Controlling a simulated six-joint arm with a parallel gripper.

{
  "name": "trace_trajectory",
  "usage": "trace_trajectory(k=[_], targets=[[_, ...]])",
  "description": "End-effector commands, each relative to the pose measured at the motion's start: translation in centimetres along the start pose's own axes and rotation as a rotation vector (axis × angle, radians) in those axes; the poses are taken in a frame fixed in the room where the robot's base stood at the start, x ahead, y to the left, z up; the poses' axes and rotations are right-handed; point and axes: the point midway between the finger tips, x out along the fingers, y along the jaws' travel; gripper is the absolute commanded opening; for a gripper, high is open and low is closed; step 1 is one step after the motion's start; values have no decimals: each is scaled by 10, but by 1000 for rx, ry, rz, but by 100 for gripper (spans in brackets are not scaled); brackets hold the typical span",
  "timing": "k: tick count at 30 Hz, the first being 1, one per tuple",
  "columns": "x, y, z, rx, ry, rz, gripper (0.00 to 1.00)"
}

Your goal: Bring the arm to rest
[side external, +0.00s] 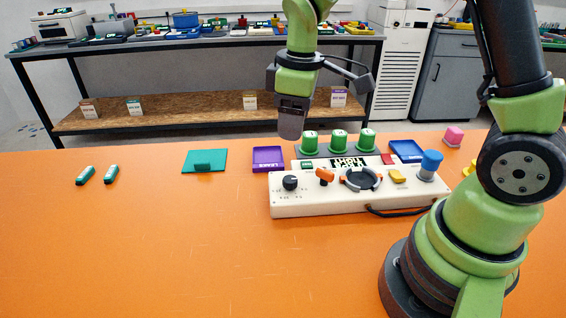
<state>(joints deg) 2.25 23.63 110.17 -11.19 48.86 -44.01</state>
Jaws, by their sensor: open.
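My gripper (291,122) hangs pointing down above the orange table, behind the left part of the white control panel (330,204). It looks empty. The finger gap is hard to make out from this side.
The panel carries a black knob (290,183), an orange switch (325,176) and a blue knob (430,165). A green plate (204,161) and two small green-and-white pieces (111,174) lie at the left. A blue tray (406,151) and a pink block (453,136) lie right. The front left is clear.

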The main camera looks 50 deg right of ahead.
Motion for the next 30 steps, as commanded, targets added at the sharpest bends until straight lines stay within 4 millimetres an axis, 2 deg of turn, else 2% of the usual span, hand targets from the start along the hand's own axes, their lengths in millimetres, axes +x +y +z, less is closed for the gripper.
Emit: trace_trajectory(k=[1, 6, 12, 15, 21, 30], targets=[[-19, -5, 4, 51, 43, 14, 59], [-74, -30, 27, 277, 193, 24, 59], [-116, -64, 66, 531, 374, -13, 59], [-127, -79, 84, 641, 454, -47, 59], [-133, -98, 108, 782, 556, -109, 59], [-134, -103, 113, 820, 578, -129, 59]])
